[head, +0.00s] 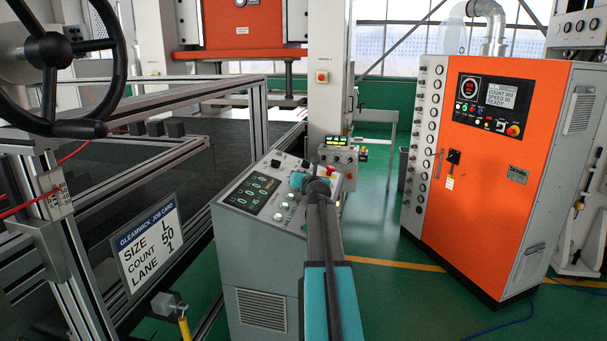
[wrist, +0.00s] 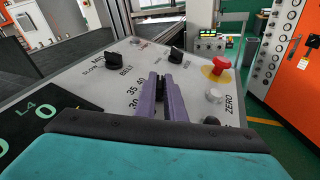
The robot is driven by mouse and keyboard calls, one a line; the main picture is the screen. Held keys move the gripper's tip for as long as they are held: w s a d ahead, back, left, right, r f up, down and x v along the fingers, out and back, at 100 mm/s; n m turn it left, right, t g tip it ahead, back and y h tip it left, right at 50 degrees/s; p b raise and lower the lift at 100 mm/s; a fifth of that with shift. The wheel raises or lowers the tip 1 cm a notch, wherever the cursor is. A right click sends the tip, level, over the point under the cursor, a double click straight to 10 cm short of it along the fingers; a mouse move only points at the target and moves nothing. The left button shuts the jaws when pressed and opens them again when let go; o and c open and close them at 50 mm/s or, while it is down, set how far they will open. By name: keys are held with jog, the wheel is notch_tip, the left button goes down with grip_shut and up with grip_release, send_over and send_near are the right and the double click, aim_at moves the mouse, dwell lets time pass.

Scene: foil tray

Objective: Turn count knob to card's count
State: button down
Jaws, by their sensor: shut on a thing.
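The job card (head: 149,240) hangs on the frame at left in the head view and reads size L, count 50, lane 1. The grey control console (head: 262,240) stands at centre, with a sloped panel of displays and knobs. My gripper (head: 315,180) is over the panel's right part. In the wrist view its purple fingers (wrist: 162,80) are shut at the dial marked 30, 35 and 40. Other dial numbers are covered.
Black knobs (wrist: 112,60) (wrist: 176,55) sit beyond my fingers. A red stop button (wrist: 221,64) and a pale button (wrist: 213,96) by "ZERO" lie close on the right. An orange cabinet (head: 505,200) stands right; green floor is clear between.

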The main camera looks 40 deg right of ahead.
dwell(0.8)
jog(key=c, duration=1.8)
grip_release()
jog(key=shift+c, duration=0.2)
jog(key=shift+s+a, duration=0.1)
jog(key=b+v, duration=0.3)
jog(key=v, duration=0.8)
jog(key=shift+a, duration=0.2)
jog(key=shift+b+v, duration=0.55)
jog(key=shift+v, duration=0.6)
jog(key=shift+r, duration=0.15)
